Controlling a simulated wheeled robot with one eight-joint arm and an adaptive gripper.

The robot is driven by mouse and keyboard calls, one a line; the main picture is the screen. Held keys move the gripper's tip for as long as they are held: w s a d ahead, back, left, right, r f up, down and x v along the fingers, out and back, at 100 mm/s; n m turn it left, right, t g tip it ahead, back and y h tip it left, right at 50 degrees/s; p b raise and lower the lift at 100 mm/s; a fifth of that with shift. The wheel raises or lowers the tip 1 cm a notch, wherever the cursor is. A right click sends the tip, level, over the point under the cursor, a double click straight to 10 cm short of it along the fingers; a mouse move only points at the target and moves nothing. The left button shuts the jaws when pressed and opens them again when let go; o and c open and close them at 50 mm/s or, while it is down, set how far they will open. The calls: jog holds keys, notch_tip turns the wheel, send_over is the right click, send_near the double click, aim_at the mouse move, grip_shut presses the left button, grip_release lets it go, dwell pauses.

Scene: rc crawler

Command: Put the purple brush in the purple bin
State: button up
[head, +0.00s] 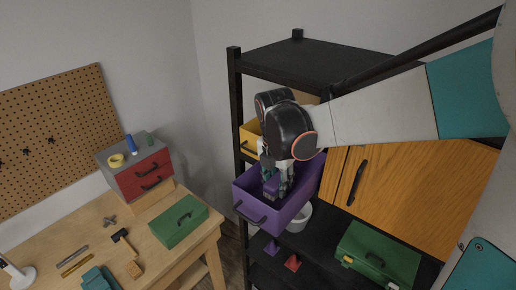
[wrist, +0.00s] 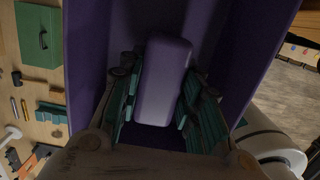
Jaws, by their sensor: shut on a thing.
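The purple bin (head: 290,217) sits on the black shelf unit, its dark handle facing out to the left. My gripper (head: 277,184) reaches down into the bin's open top from above. It is shut on the purple brush (head: 271,187), which lies between the fingers. In the wrist view the brush (wrist: 163,82) shows as a rounded purple block between the teal finger pads, and the bin's walls (wrist: 88,50) rise on both sides of it. I cannot tell whether the brush touches the bin's floor. Its lower end is hidden.
A yellow bin (head: 250,138) stands on the shelf behind my gripper. A white container (head: 299,218) is right of the purple bin. A green toolbox (head: 378,254) and wooden cabinet door (head: 413,190) are further right. The workbench (head: 190,240) at left holds a green case (head: 178,221) and tools.

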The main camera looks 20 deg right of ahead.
aim_at(277, 191)
jog(key=shift+f, duration=1.85)
jog(key=shift+f, duration=0.15)
jog(key=o, duration=1.1)
jog(key=shift+o, duration=0.2)
